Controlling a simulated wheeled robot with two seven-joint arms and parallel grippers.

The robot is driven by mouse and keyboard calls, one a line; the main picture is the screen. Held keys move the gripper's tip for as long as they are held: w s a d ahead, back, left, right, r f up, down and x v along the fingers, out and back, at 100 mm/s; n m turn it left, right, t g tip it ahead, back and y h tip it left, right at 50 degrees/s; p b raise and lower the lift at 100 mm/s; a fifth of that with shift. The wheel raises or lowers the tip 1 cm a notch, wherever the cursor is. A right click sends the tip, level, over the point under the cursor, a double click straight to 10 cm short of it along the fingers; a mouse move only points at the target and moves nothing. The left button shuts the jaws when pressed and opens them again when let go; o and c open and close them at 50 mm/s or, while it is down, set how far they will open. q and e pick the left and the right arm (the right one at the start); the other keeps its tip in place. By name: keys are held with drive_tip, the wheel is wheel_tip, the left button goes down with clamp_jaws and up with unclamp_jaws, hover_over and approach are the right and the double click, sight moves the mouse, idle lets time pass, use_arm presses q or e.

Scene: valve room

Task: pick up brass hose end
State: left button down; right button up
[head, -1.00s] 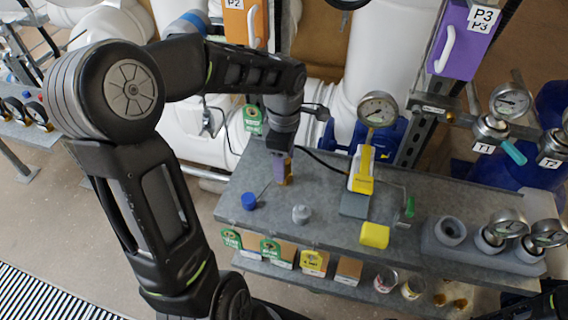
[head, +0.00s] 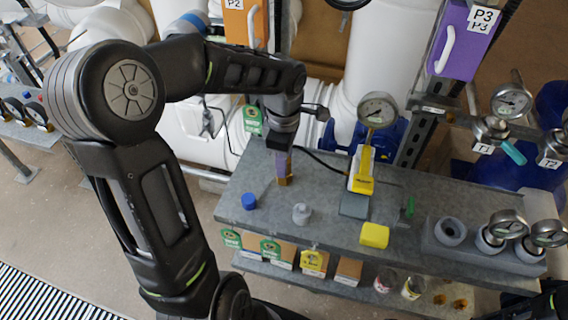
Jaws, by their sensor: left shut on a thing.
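The brass hose end (head: 285,181) is a small gold-brown piece at the back left of the grey shelf top. Only its lower part shows, below my fingers. My left gripper (head: 283,172) points down from above and is shut on it. I cannot tell whether the piece touches the shelf or hangs just above it. My right gripper does not show.
On the shelf top (head: 330,207) are a blue cap (head: 249,201), a pale grey fitting (head: 301,213), a yellow-and-white tool (head: 361,172) and a yellow block (head: 374,235). Gauges in a grey holder (head: 456,245) stand at the right. White pipes rise behind.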

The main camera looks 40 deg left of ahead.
use_arm(q)
drive_tip(key=shift+r, duration=0.1)
wheel_tip(320, 180, up, 10)
drive_tip(key=shift+f+b, duration=0.1)
drive_tip(key=shift+b, duration=0.4)
idle(0.4)
drive_tip(key=c, duration=1.6)
unclamp_jaws()
drive_tip(key=shift+c, duration=0.2)
drive_tip(key=c, duration=0.5)
drive_tip(key=shift+c, duration=0.2)
